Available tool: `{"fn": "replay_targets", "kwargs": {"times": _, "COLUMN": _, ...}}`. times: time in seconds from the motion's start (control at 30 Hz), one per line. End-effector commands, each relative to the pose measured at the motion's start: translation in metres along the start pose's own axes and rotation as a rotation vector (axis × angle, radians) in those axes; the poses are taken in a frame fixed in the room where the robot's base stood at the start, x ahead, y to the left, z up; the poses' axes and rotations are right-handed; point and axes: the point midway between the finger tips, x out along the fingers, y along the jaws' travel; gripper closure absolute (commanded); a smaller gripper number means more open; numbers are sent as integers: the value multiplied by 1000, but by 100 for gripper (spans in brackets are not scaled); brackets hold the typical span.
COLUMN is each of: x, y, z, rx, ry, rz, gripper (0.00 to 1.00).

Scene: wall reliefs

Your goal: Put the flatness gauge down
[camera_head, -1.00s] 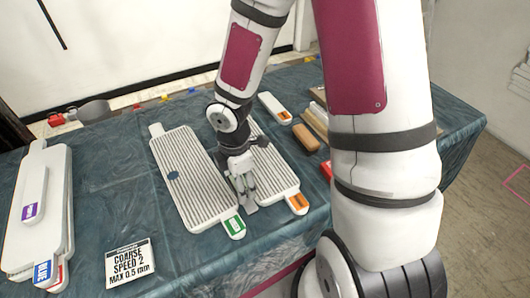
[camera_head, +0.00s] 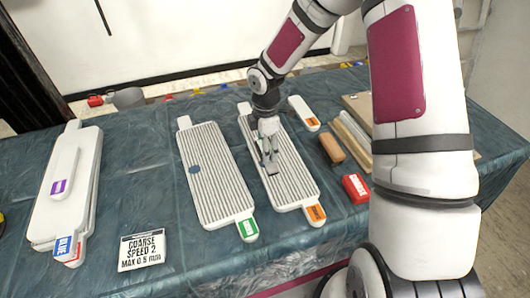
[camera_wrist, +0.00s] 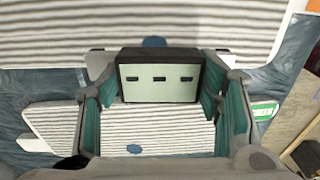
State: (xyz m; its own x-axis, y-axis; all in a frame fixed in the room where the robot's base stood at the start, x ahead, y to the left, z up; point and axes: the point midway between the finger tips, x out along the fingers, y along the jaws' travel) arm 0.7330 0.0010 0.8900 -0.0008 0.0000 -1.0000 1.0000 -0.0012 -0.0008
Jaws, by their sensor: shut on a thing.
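My gripper (camera_head: 268,155) is over the upper middle of the orange-labelled ribbed panel (camera_head: 290,187). In the wrist view my gripper (camera_wrist: 160,85) has its teal-padded fingers on either side of the flatness gauge (camera_wrist: 160,80), a small box with a dark top and a pale face with three dark slots. The fingers are shut on it. In the head view the gauge is mostly hidden by the fingers, and I cannot tell whether it touches the panel. The green-labelled ribbed panel (camera_head: 215,170), with a blue spot, lies to the left.
A stack of white panels (camera_head: 50,215) lies at the left, with a sign (camera_head: 141,250) near the front. A red block (camera_head: 356,188), a brown block (camera_head: 332,148) and a white orange-labelled tool (camera_head: 303,112) lie to the right. Bare cloth (camera_head: 140,180) shows between stack and panels.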

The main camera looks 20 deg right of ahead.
Motion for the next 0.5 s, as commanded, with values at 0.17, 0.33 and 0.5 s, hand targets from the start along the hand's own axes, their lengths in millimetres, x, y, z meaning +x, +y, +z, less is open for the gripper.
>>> {"fn": "replay_targets", "kwargs": {"times": 0.17, "x": 4, "y": 8, "z": 0, "rx": 0, "ry": 1, "rz": -1, "gripper": 78}}
{"fn": "replay_targets", "kwargs": {"times": 0.33, "x": 24, "y": 7, "z": 0, "rx": -1, "ry": 1, "rz": -3, "gripper": 78}}
{"fn": "replay_targets", "kwargs": {"times": 0.5, "x": 36, "y": 8, "z": 1, "rx": 0, "ry": 0, "rz": 1, "gripper": 78}}
